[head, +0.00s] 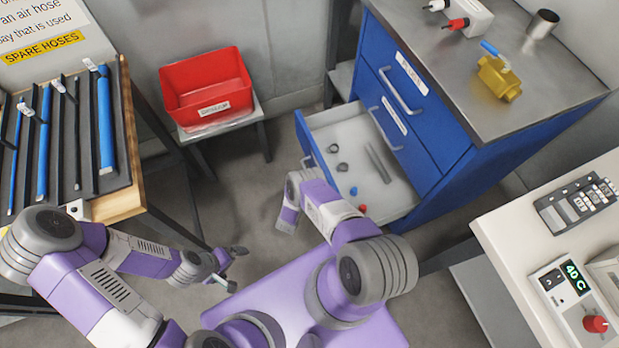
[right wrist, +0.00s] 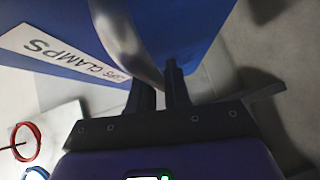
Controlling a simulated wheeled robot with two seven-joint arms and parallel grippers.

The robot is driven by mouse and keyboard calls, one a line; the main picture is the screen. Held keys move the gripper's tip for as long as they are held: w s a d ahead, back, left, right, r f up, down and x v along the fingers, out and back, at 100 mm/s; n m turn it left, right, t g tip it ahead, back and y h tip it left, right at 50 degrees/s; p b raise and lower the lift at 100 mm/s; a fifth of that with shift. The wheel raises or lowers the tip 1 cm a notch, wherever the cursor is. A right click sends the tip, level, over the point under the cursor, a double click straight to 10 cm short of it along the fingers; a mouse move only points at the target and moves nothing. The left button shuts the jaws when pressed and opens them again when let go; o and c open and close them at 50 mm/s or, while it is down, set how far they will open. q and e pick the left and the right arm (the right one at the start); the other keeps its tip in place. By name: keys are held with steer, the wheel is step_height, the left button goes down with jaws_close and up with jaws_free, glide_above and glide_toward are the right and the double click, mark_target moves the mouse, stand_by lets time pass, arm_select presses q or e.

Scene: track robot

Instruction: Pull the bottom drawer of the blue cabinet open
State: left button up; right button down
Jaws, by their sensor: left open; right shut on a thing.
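The blue cabinet (head: 465,185) stands at the right in the head view. Its bottom drawer (head: 400,197) is pulled well out, and its pale inside shows. Small fittings and grey rods lie in it. In the right wrist view, the blue drawer front (right wrist: 195,25) has a label with the word CLAMPS and a curved metal handle (right wrist: 125,45). My right gripper (right wrist: 160,82) is shut on that handle. In the head view, my right arm and the drawer front hide these fingers. My left gripper (head: 237,268) is open and empty above the floor, away from the cabinet.
Two closed drawers with handles sit above the open one. A yellow valve (head: 497,78) stands on the cabinet top. A red bin (head: 207,88) rests on a low stand. A hose rack (head: 120,180) is at the left, a bench (head: 510,225) at the right.

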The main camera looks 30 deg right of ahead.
steer(key=c, duration=1.2)
jaws_free()
steer(key=shift+a, duration=0.1)
steer(key=p+v, duration=0.1)
steer(key=v, duration=0.6)
steer(key=shift+s, duration=0.2)
steer(key=shift+a, duration=0.15)
